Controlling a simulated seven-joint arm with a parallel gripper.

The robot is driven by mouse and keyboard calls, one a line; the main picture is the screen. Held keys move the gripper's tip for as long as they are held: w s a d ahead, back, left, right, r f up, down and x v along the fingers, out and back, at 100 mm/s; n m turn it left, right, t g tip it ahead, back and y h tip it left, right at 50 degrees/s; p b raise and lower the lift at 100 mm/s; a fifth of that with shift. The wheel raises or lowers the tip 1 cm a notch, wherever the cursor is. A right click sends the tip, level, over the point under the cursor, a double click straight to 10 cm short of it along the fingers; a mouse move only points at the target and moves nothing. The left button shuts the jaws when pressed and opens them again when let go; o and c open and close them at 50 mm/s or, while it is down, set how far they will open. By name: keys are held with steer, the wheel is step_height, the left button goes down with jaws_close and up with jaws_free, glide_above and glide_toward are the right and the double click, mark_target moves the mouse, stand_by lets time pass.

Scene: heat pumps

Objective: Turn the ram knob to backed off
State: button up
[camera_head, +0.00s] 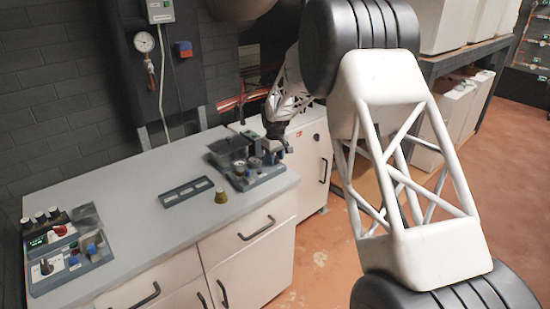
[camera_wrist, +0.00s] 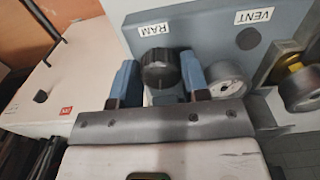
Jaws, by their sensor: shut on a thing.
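The ram knob (camera_wrist: 154,68) is a round black ribbed knob beside the white RAM label (camera_wrist: 165,27) in the wrist view. My gripper (camera_wrist: 158,77) has a blue finger on each side of it and is shut on it. In the head view my gripper (camera_head: 272,148) is at the right end of the small bench unit (camera_head: 262,179) and hides the knob. Any pointer or scale on the knob is too small to read.
A gauge (camera_wrist: 230,75) sits right of the right finger, with another gauge (camera_wrist: 298,90) and brass fitting beyond. The VENT label (camera_wrist: 254,16) is further right. On the worktop (camera_head: 150,220) are a dark tray (camera_head: 186,191), a brass cup (camera_head: 220,195) and a control panel (camera_head: 70,262).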

steer(key=shift+w+r+n, duration=0.1)
steer(key=shift+r+n, duration=0.05)
steer(key=shift+n, duration=0.95)
steer(key=o, duration=0.9)
steer(key=shift+r, duration=3.85)
